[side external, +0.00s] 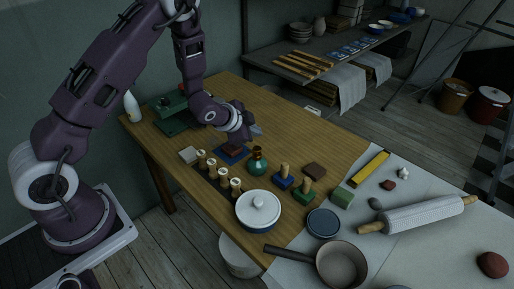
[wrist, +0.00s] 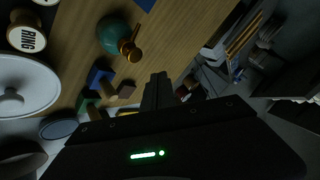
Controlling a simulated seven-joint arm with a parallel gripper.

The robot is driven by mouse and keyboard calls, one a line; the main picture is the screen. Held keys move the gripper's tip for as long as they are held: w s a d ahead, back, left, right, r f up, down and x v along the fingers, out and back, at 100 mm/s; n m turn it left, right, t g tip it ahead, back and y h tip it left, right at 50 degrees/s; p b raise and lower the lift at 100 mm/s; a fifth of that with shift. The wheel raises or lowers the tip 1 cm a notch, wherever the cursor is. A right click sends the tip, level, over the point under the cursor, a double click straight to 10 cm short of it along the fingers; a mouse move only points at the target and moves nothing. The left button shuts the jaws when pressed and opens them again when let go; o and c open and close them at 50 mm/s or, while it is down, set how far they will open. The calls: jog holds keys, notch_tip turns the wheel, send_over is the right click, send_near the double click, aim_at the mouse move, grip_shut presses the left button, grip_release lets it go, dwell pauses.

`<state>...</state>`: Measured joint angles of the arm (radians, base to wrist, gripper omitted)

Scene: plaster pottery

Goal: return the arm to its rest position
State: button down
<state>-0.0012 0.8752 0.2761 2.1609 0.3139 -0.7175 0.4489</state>
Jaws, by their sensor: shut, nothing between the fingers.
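My gripper (side external: 256,131) is above the wooden table (side external: 300,134), toward its back edge, near a blue pad with a dark red piece (side external: 233,153). In the wrist view, the fingers (wrist: 156,84) are together with nothing held. My arm reaches in from the left, bent over the table.
Several wooden-handled stamps (side external: 223,176), a white lidded pot (side external: 261,210), a pan (side external: 342,264) and a rolling pin (side external: 417,214) lie nearer the front and right. A green press (side external: 174,116) and white bottle (side external: 131,106) stand at left. A shelf (side external: 320,57) is behind.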

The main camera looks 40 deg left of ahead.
aim_at(255, 150)
jog(key=shift+f, duration=1.95)
jog(key=shift+f, duration=0.1)
jog(key=shift+f, duration=0.55)
dwell(0.6)
jog(key=shift+r, duration=0.65)
jog(key=shift+r, duration=3.05)
